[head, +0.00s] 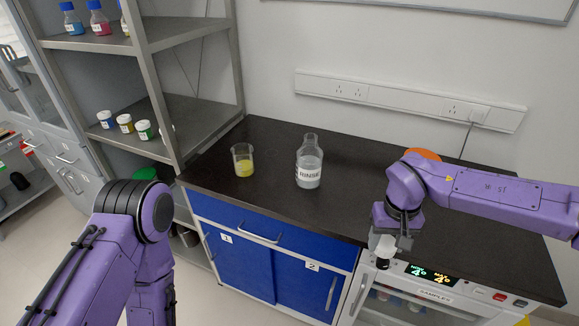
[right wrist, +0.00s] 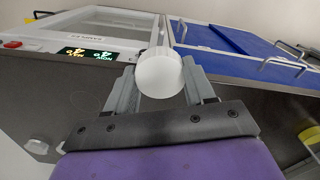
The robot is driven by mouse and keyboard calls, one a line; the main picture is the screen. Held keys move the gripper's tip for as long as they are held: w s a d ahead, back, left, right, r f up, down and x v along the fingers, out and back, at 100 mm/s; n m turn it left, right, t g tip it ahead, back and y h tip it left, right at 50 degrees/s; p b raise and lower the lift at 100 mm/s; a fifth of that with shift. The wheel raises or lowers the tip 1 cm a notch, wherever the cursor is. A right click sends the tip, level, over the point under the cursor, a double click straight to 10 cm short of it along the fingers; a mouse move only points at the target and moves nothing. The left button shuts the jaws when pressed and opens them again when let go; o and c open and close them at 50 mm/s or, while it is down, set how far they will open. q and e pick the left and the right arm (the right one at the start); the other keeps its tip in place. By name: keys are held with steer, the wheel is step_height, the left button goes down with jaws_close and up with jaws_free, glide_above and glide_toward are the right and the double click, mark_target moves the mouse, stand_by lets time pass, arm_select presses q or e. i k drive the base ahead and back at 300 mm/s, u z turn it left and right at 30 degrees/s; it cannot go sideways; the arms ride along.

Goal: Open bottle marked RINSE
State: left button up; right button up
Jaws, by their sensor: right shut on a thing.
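The bottle marked RINSE (head: 309,167) stands upright on the dark worktop, clear glass with pale contents and a white label. Its narrow neck shows no cap on top. My right gripper (head: 388,243) is in front of the worktop's front edge, to the right of the bottle and apart from it. It is shut on a round white cap (head: 384,250), which also shows between the fingers in the right wrist view (right wrist: 159,73). My left arm comes in at the lower left, but its gripper is not in view.
A beaker with yellow liquid (head: 243,162) stands left of the bottle. An orange round thing (head: 424,155) lies partly behind my right arm. A sample cabinet (head: 430,290) with a lit display is below my right gripper. Shelves (head: 185,120) with bottles and jars stand left.

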mark_target(309, 157)
steer(key=z, duration=0.05)
steer(key=k, duration=0.4)
steer(key=u, duration=0.6)
steer(key=i, duration=1.7)
steer(key=u, duration=0.1)
